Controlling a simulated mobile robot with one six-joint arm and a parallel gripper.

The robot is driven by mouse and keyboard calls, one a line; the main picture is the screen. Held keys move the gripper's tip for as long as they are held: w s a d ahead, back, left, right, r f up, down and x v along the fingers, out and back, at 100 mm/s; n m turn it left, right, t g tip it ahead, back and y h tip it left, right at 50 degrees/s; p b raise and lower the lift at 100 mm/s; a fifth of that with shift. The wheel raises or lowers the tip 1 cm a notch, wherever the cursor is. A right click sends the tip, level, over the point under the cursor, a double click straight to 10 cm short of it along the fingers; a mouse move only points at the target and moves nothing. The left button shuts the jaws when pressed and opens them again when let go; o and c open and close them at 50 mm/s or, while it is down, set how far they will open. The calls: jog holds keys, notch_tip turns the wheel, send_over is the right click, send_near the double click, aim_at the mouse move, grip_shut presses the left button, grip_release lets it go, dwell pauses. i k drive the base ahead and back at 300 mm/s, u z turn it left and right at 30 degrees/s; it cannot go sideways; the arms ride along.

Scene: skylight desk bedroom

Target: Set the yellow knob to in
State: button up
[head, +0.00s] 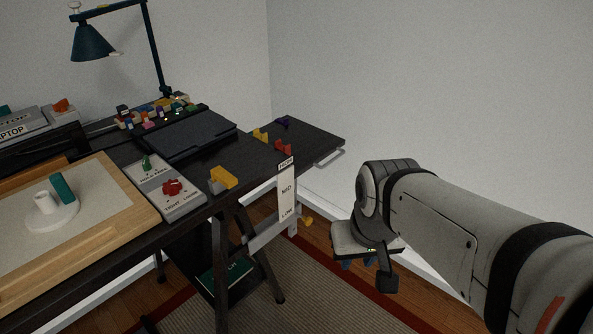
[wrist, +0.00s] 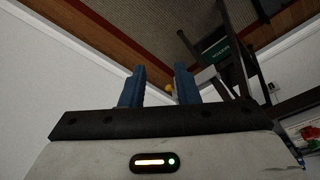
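The yellow knob (head: 306,221) sticks out to the right from a pale bracket under the desk's right end, below an upright HIGH, MID, LOW label plate (head: 287,190). In the wrist view the knob (wrist: 169,89) is small and shows between the fingertips, some distance beyond them. My gripper (head: 357,264) is to the right of and lower than the knob in the head view, apart from it. Its blue fingers (wrist: 158,88) are spread in the wrist view with nothing between them.
The dark desk (head: 262,157) carries a gray panel with red and green knobs (head: 165,190), a yellow block (head: 222,178) at its front edge and a wooden board (head: 109,180). A dark trestle leg (head: 262,262) stands left of the bracket. A white wall rises behind.

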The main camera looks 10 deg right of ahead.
aim_at(309, 221)
jog(key=z, duration=0.05)
jog(key=k, duration=1.1)
jog(key=u, duration=0.4)
jog(key=i, duration=1.95)
jog(key=z, duration=0.8)
